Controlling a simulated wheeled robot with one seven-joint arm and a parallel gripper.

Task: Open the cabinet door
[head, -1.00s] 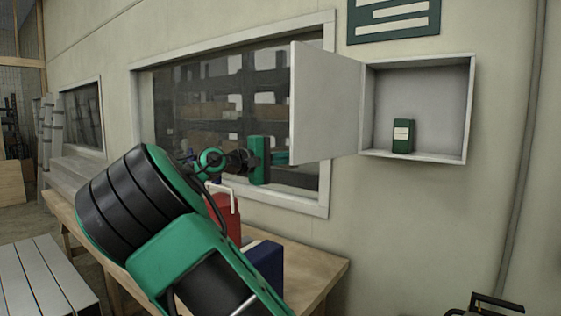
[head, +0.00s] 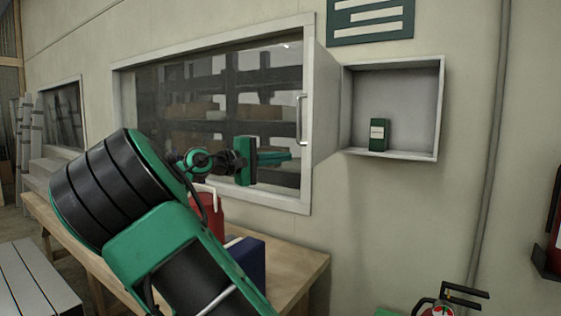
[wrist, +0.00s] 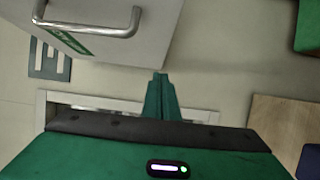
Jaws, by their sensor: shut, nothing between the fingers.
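The white wall cabinet (head: 437,110) stands open, with a green box (head: 379,134) on its floor. Its door (head: 326,105) is hinged at the left side and swung well out from the wall, its inner face partly visible. A metal bar handle (head: 299,120) shows at the door's outer left side. In the wrist view the handle (wrist: 90,30) and door (wrist: 150,40) are at the upper left. My gripper (head: 288,155) is shut and empty, left of the door and below the handle. Its closed fingers (wrist: 160,78) show apart from the handle in the wrist view.
A wooden table (head: 300,265) below the window carries a red container (head: 208,215) and a blue box (head: 248,262). A device with a black handle (head: 462,292) is at the lower right. A red object (head: 554,220) is at the right edge. The wall below the cabinet is clear.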

